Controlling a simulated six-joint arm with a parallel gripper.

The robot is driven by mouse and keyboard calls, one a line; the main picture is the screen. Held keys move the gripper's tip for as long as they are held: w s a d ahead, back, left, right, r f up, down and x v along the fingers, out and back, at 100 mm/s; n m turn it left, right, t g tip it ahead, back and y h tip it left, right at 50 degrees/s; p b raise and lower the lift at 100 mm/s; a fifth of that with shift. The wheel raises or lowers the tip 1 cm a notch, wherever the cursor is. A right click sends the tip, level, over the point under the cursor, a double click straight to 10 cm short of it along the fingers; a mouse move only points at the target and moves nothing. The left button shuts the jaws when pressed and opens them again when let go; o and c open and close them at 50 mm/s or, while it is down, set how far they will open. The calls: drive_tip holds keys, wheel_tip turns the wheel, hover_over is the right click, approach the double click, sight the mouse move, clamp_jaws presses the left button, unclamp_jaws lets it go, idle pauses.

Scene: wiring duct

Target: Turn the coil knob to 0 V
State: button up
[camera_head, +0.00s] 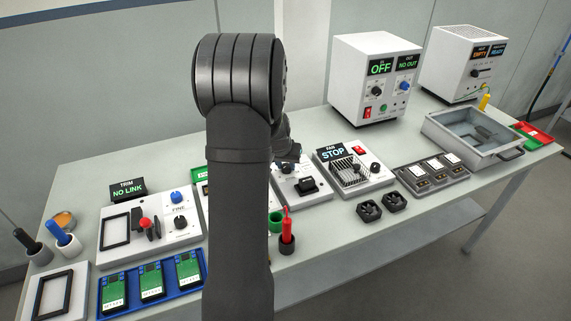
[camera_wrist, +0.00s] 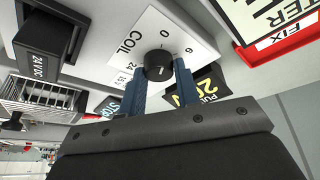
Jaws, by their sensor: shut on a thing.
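In the wrist view, the round black coil knob (camera_wrist: 158,64) stands on a white panel (camera_wrist: 150,25) marked COIL. Its printed scale shows 0, 6 and 24 around the knob, with another mark partly hidden. My gripper (camera_wrist: 160,75) has one blue finger on each side of the knob and is shut on it. A small pale mark shows on the knob's face, but I cannot tell exactly which number it points to. In the head view, my arm hides the knob and the gripper's fingers.
A black block marked 24 VDC (camera_wrist: 48,40) stands beside the coil panel. A dark sign with yellow figures (camera_wrist: 207,87) lies close to the right finger. A red-edged FIX sign (camera_wrist: 285,40) is at upper right. The fan unit (camera_head: 352,170) stands right of my arm.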

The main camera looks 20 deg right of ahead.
drive_tip(key=shift+n, duration=0.4)
drive_tip(key=o, duration=1)
drive_tip(key=shift+r, duration=0.1)
drive_tip(key=v, duration=1.7)
drive_tip(key=shift+s+d+r, duration=0.15)
drive_tip(key=x, duration=1.7)
drive_tip(key=shift+f, duration=0.25)
drive_tip(key=shift+a+r, duration=0.1)
drive_tip(key=shift+a, duration=0.1)
